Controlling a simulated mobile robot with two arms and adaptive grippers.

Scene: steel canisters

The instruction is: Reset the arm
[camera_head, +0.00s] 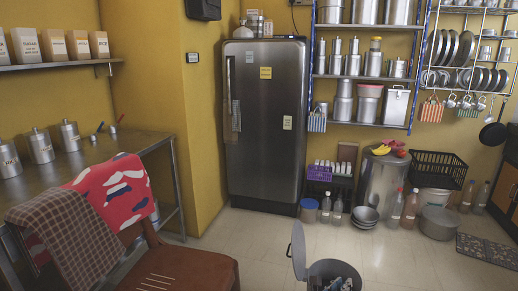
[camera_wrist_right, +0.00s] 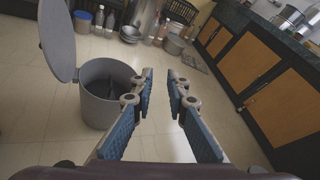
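My right gripper (camera_wrist_right: 160,76) shows in the right wrist view with its two blue-padded fingers apart and nothing between them. It points out over the tiled floor, with the grey bin (camera_wrist_right: 98,112) to the left of its fingers. The bin's round lid (camera_wrist_right: 58,38) stands open, and something dark lies inside. In the head view the bin (camera_head: 330,268) is cut by the bottom edge, with its lid (camera_head: 298,250) raised on the left. Small bluish and pale parts show over the bin's opening there; I cannot tell them clearly. My left gripper is in neither view.
A brown chair (camera_head: 180,268) with cloths over it stands at the left beside a metal table (camera_head: 100,152) with canisters. A steel fridge (camera_head: 265,125) and loaded shelves line the back wall. Dark counters (camera_wrist_right: 262,90) stand at the right. The middle floor (camera_wrist_right: 165,140) is clear.

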